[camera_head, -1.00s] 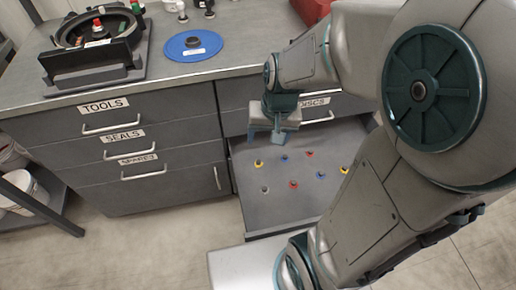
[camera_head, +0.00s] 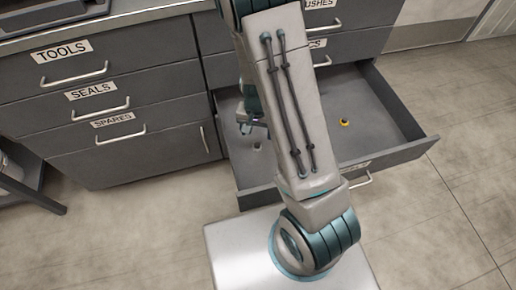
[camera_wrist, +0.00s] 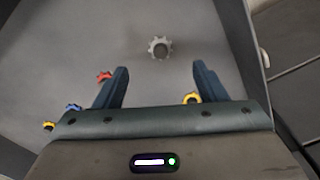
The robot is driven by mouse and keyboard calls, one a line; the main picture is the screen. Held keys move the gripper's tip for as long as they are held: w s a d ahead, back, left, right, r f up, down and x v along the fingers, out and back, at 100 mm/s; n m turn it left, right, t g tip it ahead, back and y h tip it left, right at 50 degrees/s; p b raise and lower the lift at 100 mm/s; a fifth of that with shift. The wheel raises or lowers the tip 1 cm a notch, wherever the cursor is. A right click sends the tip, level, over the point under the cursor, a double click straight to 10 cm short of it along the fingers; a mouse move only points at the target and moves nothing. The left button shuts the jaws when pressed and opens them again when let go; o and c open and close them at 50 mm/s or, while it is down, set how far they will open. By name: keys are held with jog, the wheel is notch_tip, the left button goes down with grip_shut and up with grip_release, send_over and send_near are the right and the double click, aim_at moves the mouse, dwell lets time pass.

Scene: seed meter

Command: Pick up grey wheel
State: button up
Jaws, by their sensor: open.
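The grey wheel (camera_wrist: 152,47) is a small toothed ring with a dark centre. It lies on the drawer floor, just beyond my fingertips and about midway between them in the wrist view. In the head view a small grey wheel (camera_head: 257,147) shows near the drawer's front left. My gripper (camera_wrist: 159,67) is open and empty, with its two dark blue fingers wide apart.
The open drawer (camera_head: 405,152) has raised walls around the wheels. In the wrist view a red wheel (camera_wrist: 104,77), a blue wheel (camera_wrist: 73,107) and a yellow wheel (camera_wrist: 49,126) lie left. Another yellow wheel (camera_wrist: 192,98) is by the right finger.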

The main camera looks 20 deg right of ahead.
aim_at(257, 145)
jog(key=f+b, duration=0.1)
jog(key=f, duration=0.3)
jog(key=f+b, duration=0.2)
jog(key=f, duration=0.2)
jog(key=shift+w+d+f, duration=0.1)
jog(key=shift+w, duration=0.1)
jog(key=c, duration=1.1)
